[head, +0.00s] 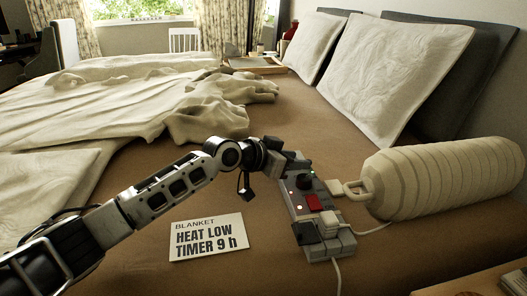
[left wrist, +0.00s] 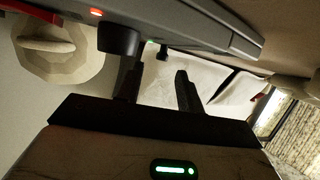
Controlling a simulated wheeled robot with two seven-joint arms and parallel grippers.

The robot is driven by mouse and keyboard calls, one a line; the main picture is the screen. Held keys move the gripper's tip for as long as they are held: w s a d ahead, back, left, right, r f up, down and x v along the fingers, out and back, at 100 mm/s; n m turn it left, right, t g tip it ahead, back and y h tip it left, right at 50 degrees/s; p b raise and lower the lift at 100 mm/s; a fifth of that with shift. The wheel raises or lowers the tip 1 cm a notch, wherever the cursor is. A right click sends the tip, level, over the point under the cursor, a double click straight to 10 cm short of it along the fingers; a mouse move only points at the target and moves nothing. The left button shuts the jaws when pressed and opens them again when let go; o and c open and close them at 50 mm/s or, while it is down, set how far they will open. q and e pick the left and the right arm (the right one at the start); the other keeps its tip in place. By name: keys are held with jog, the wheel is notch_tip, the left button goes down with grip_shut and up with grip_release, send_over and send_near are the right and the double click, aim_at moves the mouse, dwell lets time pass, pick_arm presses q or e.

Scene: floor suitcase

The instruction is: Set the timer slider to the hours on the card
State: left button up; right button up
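The white card (head: 206,237) lies on the bed and reads "BLANKET HEAT LOW TIMER 9 h". The grey control unit (head: 318,205) lies to its right, with a round black dial (head: 304,182), a red switch (head: 314,203) and small lights. My left gripper (head: 288,160) is at the unit's far end and covers part of it. In the left wrist view the gripper's two dark fingers (left wrist: 157,88) stand apart. A small dark piece (left wrist: 162,53) shows between and beyond them on the unit's edge; I cannot tell if it is the slider. The timer scale is not readable. My right gripper is out of view.
A beige ribbed roll (head: 445,178) with a loop lies right of the unit. Plugs and a white cable (head: 337,275) are at the unit's near end. A rumpled blanket (head: 130,95) and pillows (head: 400,75) lie farther back. Bare brown bedspread surrounds the card.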

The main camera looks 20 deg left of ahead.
pick_arm(q)
jog(key=v, duration=0.2)
jog(key=shift+s+a+r+p, duration=0.2)
jog(key=shift+a+r+p, duration=0.1)
jog(key=shift+p, duration=0.05)
jog(key=p+v, duration=0.2)
jog(key=v, duration=0.7)
jog(key=shift+s, duration=0.25)
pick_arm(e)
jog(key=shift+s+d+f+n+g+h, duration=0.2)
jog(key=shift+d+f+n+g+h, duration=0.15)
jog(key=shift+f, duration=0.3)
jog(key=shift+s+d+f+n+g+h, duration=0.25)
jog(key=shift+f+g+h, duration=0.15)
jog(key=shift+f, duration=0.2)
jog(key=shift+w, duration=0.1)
